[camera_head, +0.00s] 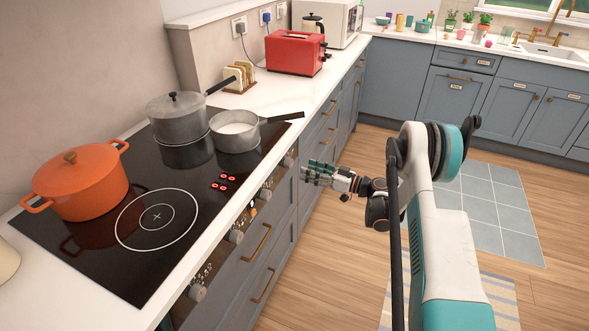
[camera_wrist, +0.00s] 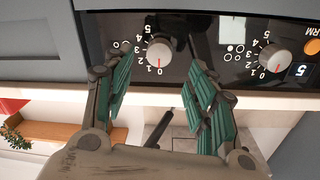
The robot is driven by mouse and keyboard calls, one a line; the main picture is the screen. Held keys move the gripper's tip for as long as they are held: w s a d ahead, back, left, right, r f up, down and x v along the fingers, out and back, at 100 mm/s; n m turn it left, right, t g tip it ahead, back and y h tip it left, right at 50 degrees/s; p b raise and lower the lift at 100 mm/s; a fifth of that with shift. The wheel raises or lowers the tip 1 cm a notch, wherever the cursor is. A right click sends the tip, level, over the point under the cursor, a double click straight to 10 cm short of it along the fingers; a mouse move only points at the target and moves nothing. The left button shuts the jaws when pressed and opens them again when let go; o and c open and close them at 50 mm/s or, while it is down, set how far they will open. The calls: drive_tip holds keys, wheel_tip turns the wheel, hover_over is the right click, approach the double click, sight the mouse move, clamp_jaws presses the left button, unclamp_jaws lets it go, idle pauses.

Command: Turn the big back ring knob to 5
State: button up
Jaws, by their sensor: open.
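The cooker's front panel carries several grey knobs. The far-end knob (camera_head: 288,160) shows in the wrist view (camera_wrist: 158,52) with a scale up to 5, upside down, and its red mark at 0. The neighbouring knob (camera_head: 265,194), also in the wrist view (camera_wrist: 275,52), has its red mark at 0. Small ring symbols (camera_wrist: 122,46) are beside the knobs; I cannot tell which ring each marks. My gripper (camera_head: 318,172) is open and empty, a little out from the panel's far end. In the wrist view, the far-end knob lies between my open fingers (camera_wrist: 164,62), apparently untouched.
On the black hob (camera_head: 140,265) stand an orange pot (camera_head: 85,190), a grey lidded pot (camera_head: 178,120) and a small saucepan (camera_head: 234,138), its handle toward the front edge. A panel display (camera_wrist: 301,70) reads 5. Drawer handles (camera_head: 256,243) project below. Floor beside the cabinets is clear.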

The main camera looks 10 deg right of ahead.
sight(292, 164)
drive_tip(key=b+x, duration=0.1)
drive_tip(key=x, duration=0.6)
drive_tip(key=shift+b, duration=0.35)
drive_tip(key=c, duration=1.1)
